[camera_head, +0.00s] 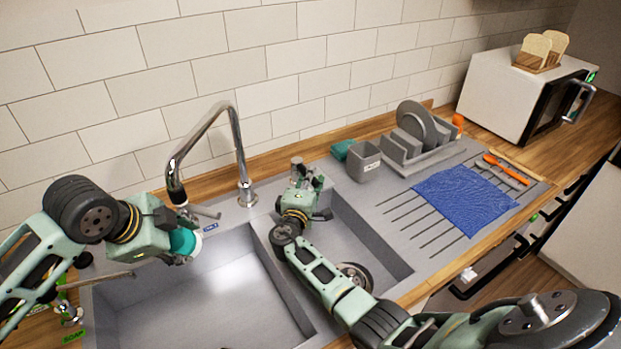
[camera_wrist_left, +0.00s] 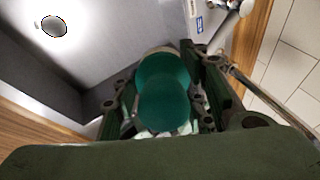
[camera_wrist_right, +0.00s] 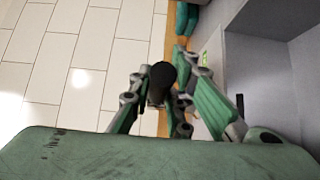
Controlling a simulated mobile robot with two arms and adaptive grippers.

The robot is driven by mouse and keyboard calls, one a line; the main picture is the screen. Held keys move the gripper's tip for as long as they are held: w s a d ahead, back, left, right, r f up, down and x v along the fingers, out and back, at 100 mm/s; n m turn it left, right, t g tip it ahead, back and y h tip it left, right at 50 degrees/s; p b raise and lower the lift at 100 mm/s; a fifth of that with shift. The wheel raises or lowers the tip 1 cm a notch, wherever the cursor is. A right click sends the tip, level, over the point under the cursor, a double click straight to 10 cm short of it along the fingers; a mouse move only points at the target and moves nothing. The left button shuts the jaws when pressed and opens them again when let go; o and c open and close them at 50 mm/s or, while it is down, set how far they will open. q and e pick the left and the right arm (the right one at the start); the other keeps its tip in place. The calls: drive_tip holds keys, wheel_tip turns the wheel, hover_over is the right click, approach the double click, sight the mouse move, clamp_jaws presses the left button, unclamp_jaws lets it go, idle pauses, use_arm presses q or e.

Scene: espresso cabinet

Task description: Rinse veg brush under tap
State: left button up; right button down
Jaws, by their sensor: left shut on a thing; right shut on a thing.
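The veg brush (camera_head: 184,241) has a rounded teal body with a pale edge. My left gripper (camera_head: 172,238) is shut on it, just below the tap spout, over the back left of the left basin. The brush also fills the space between the fingers in the left wrist view (camera_wrist_left: 163,92). The chrome tap (camera_head: 240,150) arches over from behind the sink; I see no water stream. My right gripper (camera_head: 303,188) is shut on a small dark-topped metal knob (camera_wrist_right: 162,75) at the back of the right basin. Its lower part is hidden by the fingers.
The left basin (camera_head: 215,300) looks empty. Right of the sink stand a grey caddy (camera_head: 364,165), a dish rack with plates (camera_head: 415,145), and a blue cloth (camera_head: 463,200) on the drainer. The tiled wall is close behind.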

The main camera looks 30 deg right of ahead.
drive_tip(key=shift+d+n+t+y, duration=0.35)
drive_tip(key=shift+n+t+y, duration=0.05)
drive_tip(key=shift+y, duration=0.1)
drive_tip(key=shift+w+d+n+t+y, duration=0.1)
drive_tip(key=shift+d+n+t+y, duration=0.45)
drive_tip(key=shift+n+t+y, duration=0.45)
drive_tip(key=c, duration=1.6)
unclamp_jaws()
drive_tip(key=shift+c, duration=0.2)
drive_tip(key=shift+a, duration=0.1)
drive_tip(key=v, duration=1.2)
drive_tip(key=shift+r, duration=0.15)
